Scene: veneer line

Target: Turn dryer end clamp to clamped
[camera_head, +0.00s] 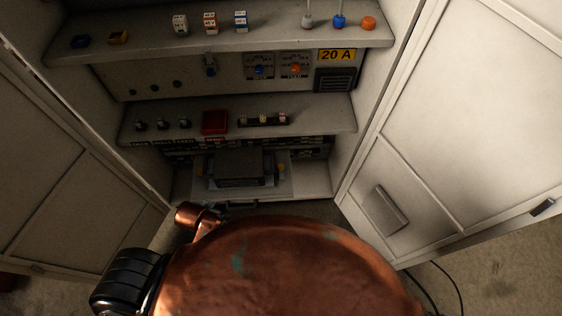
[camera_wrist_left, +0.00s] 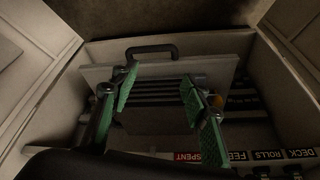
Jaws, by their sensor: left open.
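A dark ribbed block (camera_head: 245,168) sits on a pale pull-out tray (camera_head: 285,185) at the bottom of the open cabinet. A yellow-orange knob (camera_head: 282,168) shows at its right side. No label names the dryer end clamp, so I cannot tell for certain which part it is. In the left wrist view, my left gripper (camera_wrist_left: 157,92) is open, its green-padded fingers apart over the block (camera_wrist_left: 155,118). An orange knob (camera_wrist_left: 216,101) shows just beside the right finger, partly hidden. Whether the fingers touch anything is unclear. The right gripper is not in view.
The tray has a dark handle (camera_wrist_left: 151,49) at its front. The shelf above holds a red bin (camera_head: 214,122) and small parts. A panel above has blue and orange knobs (camera_head: 295,69). Open cabinet doors (camera_head: 480,110) flank both sides. My copper-coloured body fills the bottom of the head view.

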